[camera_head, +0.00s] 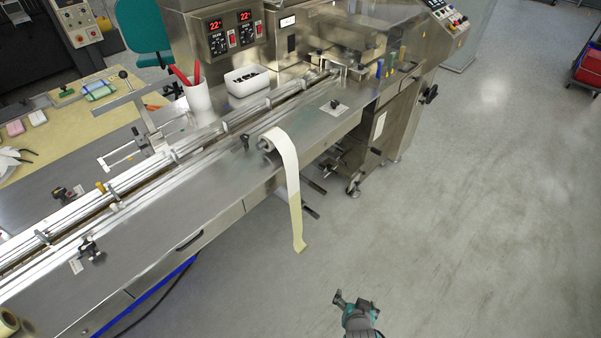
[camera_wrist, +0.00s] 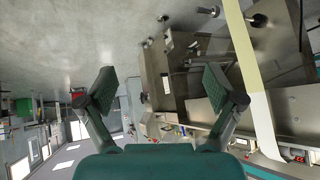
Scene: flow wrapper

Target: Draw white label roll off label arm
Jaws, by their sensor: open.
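A white label strip (camera_head: 293,190) hangs over the front edge of the steel machine table, its tail yellowish and curled at the lower end. Its upper end bends over a small grey cylindrical piece (camera_head: 265,145) at the table edge, which looks like the label arm; the roll's core is hard to make out. In the wrist view, which looks upside down, the strip (camera_wrist: 240,45) runs down the right side. My gripper (camera_head: 357,302) is at the bottom of the head view, below and right of the strip and apart from it. Its two fingers (camera_wrist: 162,90) are spread and empty.
The long steel table (camera_head: 190,215) with guide rails runs diagonally on the left. Black handles (camera_head: 312,187) stick out below its edge near the strip. A white cup with red-handled tools (camera_head: 197,97) and a white bin (camera_head: 248,82) stand behind.

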